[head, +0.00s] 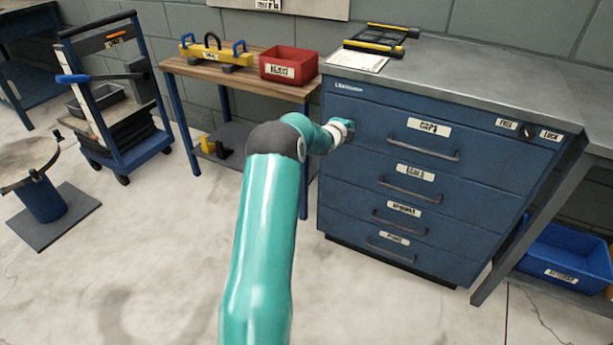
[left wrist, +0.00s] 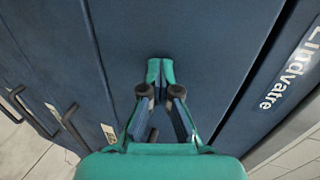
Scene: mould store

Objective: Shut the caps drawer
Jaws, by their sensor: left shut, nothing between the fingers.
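The caps drawer (head: 385,126) is the top drawer of a blue cabinet. It has a white label and a grey bar handle (head: 425,150). Its front looks flush or nearly flush with the cabinet; a small gap cannot be ruled out. My left gripper (head: 347,127) is at the left end of this drawer's front. In the left wrist view its teal fingers (left wrist: 160,72) are shut and empty, with the tips at the blue drawer front (left wrist: 200,30), touching or very close. My right gripper is not in view.
Lower drawers with handles (head: 410,195) sit below. A knob (head: 526,131) between two labels is at the cabinet's upper right. A wooden bench with a red bin (head: 289,66) stands left, a blue trolley (head: 117,90) farther left. A blue crate (head: 568,258) is at right.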

